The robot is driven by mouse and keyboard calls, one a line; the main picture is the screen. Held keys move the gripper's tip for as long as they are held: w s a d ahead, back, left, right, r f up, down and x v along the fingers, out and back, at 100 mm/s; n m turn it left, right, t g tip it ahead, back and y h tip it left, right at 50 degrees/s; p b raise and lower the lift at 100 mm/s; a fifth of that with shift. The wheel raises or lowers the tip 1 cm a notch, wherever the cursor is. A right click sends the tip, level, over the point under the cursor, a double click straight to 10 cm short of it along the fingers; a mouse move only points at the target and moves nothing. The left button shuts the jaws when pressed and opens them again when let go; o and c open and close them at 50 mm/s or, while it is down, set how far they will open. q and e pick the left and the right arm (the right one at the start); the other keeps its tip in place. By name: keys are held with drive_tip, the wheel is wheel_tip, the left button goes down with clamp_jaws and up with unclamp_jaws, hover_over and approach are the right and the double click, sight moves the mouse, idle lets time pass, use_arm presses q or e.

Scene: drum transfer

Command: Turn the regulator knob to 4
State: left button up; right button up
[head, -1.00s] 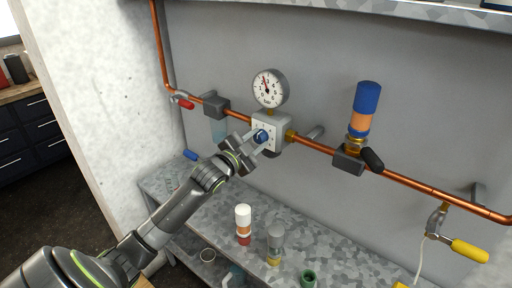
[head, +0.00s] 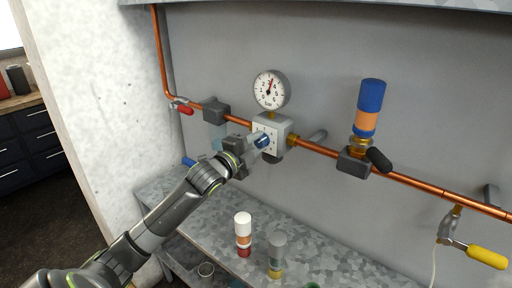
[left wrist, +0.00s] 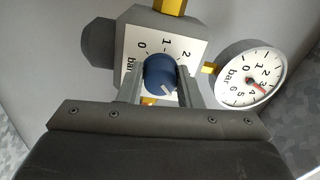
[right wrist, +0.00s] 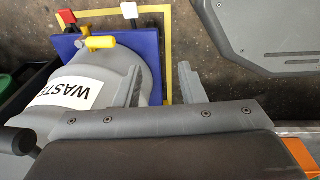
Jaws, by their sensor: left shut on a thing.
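The blue regulator knob (head: 263,141) sits on the white dial face of the regulator block (head: 282,132), under a round gauge (head: 271,90). My left gripper (head: 256,141) is shut on the knob; in the left wrist view its fingers stand either side of the knob (left wrist: 160,73). The knob's white mark points to the lower right; 0, 1 and 2 show on the dial, and my gripper hides its lower part. In the left wrist view the gauge's red needle (left wrist: 256,85) points near 3 to 4. My right gripper (right wrist: 160,83) is open and empty.
A copper pipe (head: 420,187) runs along the wall with a blue-orange cylinder (head: 370,105) and a yellow-handled valve (head: 486,257). Small bottles (head: 243,232) stand on the bench. A grey waste drum (right wrist: 90,85) is beyond my right gripper.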

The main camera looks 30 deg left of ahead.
idle(0.5)
use_arm(q)
drive_tip(key=o, duration=1)
drive_tip(key=shift+c, duration=0.2)
drive_tip(key=shift+s, duration=0.3)
drive_tip(key=s+a+p, duration=0.1)
drive_tip(key=s, duration=1.5)
drive_tip(key=shift+s+a+f+p, duration=0.15)
drive_tip(key=shift+s+f+p, duration=0.15)
drive_tip(key=shift+s, duration=0.05)
drive_tip(key=shift+a+f, duration=0.1)
